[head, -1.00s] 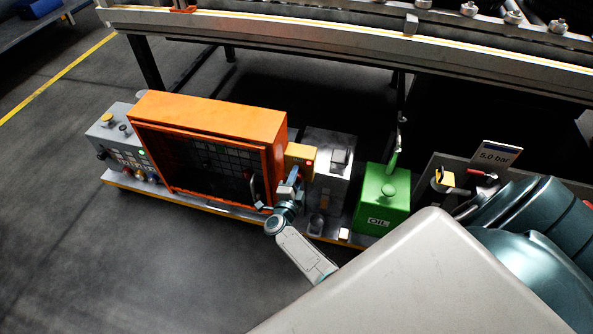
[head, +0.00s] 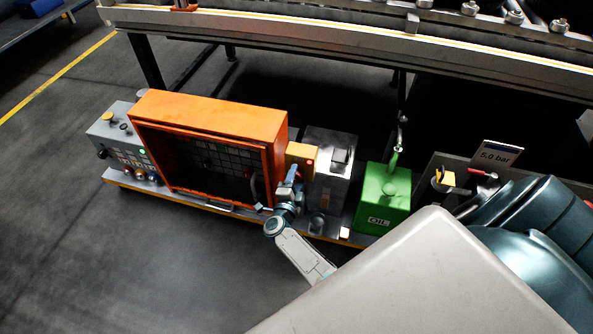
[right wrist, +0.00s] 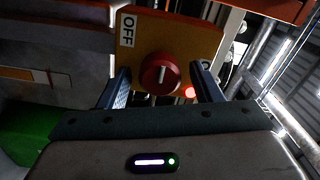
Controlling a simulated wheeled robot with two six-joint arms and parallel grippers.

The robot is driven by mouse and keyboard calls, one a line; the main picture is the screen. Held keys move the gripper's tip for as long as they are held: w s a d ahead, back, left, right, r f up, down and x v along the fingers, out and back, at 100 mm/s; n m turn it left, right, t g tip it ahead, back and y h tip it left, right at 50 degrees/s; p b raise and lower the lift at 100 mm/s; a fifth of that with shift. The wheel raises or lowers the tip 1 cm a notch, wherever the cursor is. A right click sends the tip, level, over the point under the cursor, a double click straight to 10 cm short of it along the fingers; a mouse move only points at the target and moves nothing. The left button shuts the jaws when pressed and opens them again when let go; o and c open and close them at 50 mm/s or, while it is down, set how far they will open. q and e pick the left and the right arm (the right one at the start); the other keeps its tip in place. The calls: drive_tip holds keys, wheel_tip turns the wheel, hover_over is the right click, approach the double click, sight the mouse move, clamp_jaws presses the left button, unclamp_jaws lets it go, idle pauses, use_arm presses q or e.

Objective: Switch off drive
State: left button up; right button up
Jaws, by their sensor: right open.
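The yellow switch box (head: 302,153) is at the right end of the orange cabinet in the head view. In the right wrist view its yellow face (right wrist: 187,33) carries a round red knob (right wrist: 152,80) with a white mark standing nearly upright in the picture. An OFF label (right wrist: 128,30) is up left of the knob; a second label at right is mostly hidden by a finger. A red lamp (right wrist: 190,92) glows beside the knob. My right gripper (head: 291,178) is open at the box, its fingers (right wrist: 162,88) either side of the knob; contact cannot be told. My left gripper is out of view.
The orange cabinet (head: 215,108) has a dark, gridded front with a handle. A grey control box (head: 112,128) stands left of it. A grey unit (head: 330,165) and a green oil can (head: 383,200) stand to the right. The conveyor rail (head: 340,35) runs behind. The floor at front left is clear.

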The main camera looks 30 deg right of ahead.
drive_tip(key=v, duration=1)
